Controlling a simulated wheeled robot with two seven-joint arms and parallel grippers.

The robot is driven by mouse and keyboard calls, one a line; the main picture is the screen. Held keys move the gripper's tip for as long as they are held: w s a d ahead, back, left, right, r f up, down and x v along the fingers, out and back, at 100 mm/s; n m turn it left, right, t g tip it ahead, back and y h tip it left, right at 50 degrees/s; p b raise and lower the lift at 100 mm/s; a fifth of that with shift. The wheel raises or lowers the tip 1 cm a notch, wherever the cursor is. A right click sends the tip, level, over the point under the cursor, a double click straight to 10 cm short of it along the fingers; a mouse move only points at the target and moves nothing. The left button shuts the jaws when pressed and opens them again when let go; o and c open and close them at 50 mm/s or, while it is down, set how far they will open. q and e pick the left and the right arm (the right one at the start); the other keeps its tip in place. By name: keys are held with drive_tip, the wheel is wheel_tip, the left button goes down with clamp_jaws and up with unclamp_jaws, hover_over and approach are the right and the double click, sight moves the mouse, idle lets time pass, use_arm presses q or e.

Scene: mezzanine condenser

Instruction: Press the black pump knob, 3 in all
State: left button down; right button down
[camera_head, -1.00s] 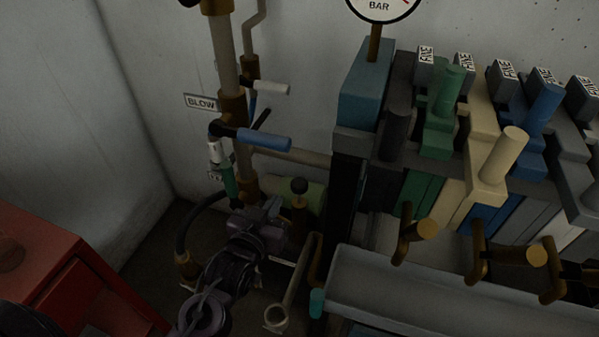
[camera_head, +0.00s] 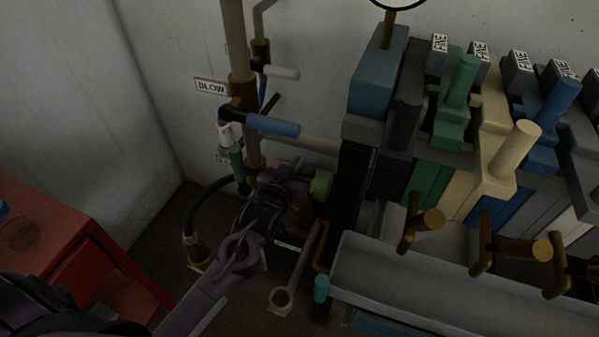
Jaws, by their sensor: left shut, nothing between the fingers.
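My left gripper (camera_head: 296,182) is shut with nothing between its fingers. Its arm comes in from the lower left, and its fingertips are at the pump, in front of the pale green cylinder (camera_head: 321,185). The black pump knob is hidden behind or under the gripper, so I cannot tell whether they touch or whether the knob is down. Part of the brass pump body (camera_head: 303,208) shows just below the fingers. My right gripper is not in view.
A pipe with a blue lever (camera_head: 273,125) and a BLOW sign (camera_head: 211,86) stands behind the gripper. A lever bank with a green handle (camera_head: 461,82) and a grey trough (camera_head: 440,272) lie to the right. A red cabinet (camera_head: 50,237) is at left.

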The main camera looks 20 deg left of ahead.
sight(307, 172)
use_arm(q)
drive_tip(key=shift+w+d+f, duration=0.1)
drive_tip(key=shift+w+f, duration=0.1)
drive_tip(key=shift+f, duration=0.5)
drive_tip(key=shift+w+f, duration=0.25)
drive_tip(key=shift+f, duration=0.45)
drive_tip(key=shift+w+d+f, duration=0.1)
drive_tip(key=shift+w+f, duration=0.1)
drive_tip(key=shift+f, duration=0.5)
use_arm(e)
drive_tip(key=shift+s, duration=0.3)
